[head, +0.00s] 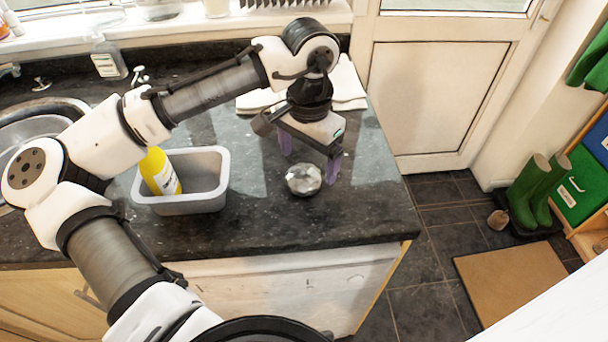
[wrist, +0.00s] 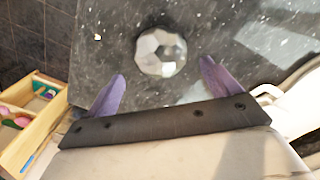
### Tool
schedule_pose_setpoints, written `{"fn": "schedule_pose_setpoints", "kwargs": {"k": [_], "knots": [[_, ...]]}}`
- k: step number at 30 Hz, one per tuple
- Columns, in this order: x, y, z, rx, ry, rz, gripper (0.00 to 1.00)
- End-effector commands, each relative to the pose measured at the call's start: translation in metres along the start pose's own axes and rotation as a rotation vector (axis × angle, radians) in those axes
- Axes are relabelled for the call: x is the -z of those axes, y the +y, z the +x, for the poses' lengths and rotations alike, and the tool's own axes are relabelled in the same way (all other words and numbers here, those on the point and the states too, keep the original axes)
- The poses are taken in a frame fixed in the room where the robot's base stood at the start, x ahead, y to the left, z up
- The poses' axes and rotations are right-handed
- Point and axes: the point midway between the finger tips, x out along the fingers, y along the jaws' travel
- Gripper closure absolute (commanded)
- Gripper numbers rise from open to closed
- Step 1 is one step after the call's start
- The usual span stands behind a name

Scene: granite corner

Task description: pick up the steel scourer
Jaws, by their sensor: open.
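The steel scourer (head: 304,179) is a silvery, faceted round lump on the dark granite worktop, near its front right part. In the wrist view the scourer (wrist: 161,52) lies beyond the fingertips, about midway between them sideways. My gripper (head: 309,164) points down with its two purple fingers spread apart, above or just behind the scourer. In the wrist view my gripper (wrist: 162,77) is open with nothing between its fingers. I cannot tell how high the fingertips are above the worktop.
A grey tub (head: 184,203) with a yellow bottle (head: 159,172) in it stands left of the scourer. White folded cloths (head: 347,88) lie behind my gripper. The worktop (head: 370,215) ends at the front and right. Bare granite surrounds the scourer.

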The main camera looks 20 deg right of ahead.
Motion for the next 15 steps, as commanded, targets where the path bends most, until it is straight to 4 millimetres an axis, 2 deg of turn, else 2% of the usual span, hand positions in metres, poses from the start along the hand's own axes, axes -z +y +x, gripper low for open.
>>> {"fn": "schedule_pose_setpoints", "kwargs": {"k": [6,15], "knots": [[-0.002,-0.003,0.028,-0.001,-0.001,0.000,0.11],[-0.002,-0.003,0.034,0.000,0.001,0.000,0.13]]}}
